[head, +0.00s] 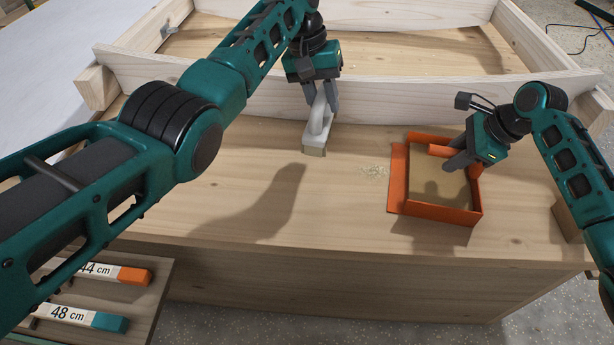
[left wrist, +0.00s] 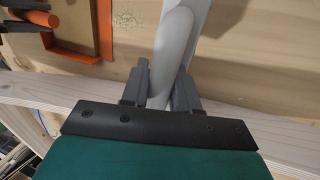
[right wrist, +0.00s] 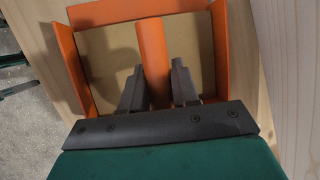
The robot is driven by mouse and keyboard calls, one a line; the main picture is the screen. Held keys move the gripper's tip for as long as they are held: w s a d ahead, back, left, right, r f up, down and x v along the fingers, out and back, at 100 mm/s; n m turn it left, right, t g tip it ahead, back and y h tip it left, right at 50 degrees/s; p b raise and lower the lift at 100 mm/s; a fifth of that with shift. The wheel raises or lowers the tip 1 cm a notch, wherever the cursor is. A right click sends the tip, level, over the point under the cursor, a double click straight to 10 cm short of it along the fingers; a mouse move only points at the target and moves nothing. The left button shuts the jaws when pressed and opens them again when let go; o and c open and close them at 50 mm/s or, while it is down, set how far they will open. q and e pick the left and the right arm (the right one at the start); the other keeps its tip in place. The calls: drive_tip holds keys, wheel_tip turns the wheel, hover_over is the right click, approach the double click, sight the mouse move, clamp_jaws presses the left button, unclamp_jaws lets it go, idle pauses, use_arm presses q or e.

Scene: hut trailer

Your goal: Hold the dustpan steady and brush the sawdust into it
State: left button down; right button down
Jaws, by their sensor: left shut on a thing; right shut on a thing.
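An orange dustpan (head: 398,185) lies on the wooden bench top at the right, its low lip facing left. My right gripper (head: 455,160) is shut on the dustpan's orange handle, which shows between the fingers in the right wrist view (right wrist: 152,60). My left gripper (head: 321,98) is shut on the light grey handle of a brush (head: 317,128). The brush handle also shows in the left wrist view (left wrist: 170,60). A small patch of pale sawdust (head: 375,171) lies between brush and dustpan, near the lip.
A wooden frame board (head: 400,98) stands along the back of the bench top (head: 330,205). A lower shelf at front left holds a 44 cm block (head: 132,275) and a 48 cm block (head: 110,322). The bench top in front of the brush is clear.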

drive_tip(key=c, duration=0.8)
unclamp_jaws()
drive_tip(key=v, duration=1.2)
